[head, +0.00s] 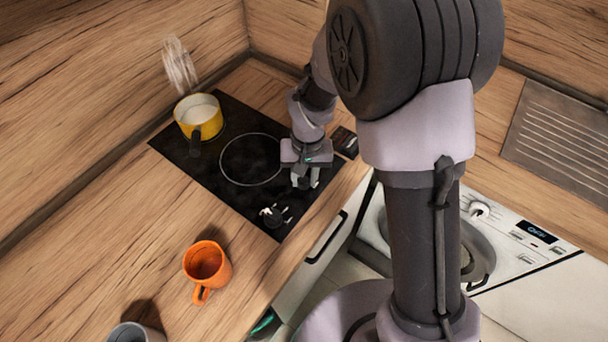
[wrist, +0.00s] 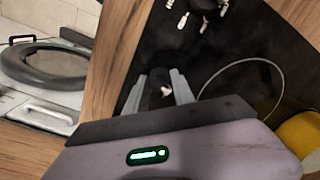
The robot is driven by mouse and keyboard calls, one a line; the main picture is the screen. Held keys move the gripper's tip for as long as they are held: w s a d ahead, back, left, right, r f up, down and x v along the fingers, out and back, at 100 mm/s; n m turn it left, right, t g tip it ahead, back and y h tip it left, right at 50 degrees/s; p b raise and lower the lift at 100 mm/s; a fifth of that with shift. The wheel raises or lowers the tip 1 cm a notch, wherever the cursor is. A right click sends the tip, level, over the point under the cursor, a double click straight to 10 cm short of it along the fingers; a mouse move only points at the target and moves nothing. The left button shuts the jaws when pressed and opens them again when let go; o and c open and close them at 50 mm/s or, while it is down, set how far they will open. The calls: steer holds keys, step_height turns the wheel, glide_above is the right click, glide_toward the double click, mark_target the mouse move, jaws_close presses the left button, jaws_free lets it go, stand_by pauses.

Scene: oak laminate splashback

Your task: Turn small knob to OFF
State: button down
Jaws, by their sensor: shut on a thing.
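My gripper (head: 305,184) is low over the right front part of the black cooktop. In the wrist view its two grey fingers (wrist: 158,90) stand on either side of a dark knob (wrist: 155,80) with a white pointer mark, and they are shut on it. The fingers largely hide this knob in the head view. A second black knob (head: 272,217) with white marks around it sits nearer the cooktop's front corner; it also shows at the top of the wrist view (wrist: 204,4). I cannot read any knob label.
A yellow pot (head: 199,117) with white contents and steam stands at the back left of the cooktop (head: 225,190). An orange mug (head: 207,265) and a grey cup (head: 135,333) stand on the wooden counter. A washing machine (head: 500,240) is at the right.

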mark_target(307, 179)
steer(key=shift+n+p, duration=0.3)
steer(key=shift+n, duration=1.4)
steer(key=c, duration=1.1)
jaws_free()
steer(key=shift+o, duration=0.2)
step_height(307, 179, up, 17)
steer(key=p, duration=0.5)
steer(key=shift+w+d+r, duration=0.15)
steer(key=shift+d+r, duration=0.05)
steer(key=shift+d, duration=0.2)
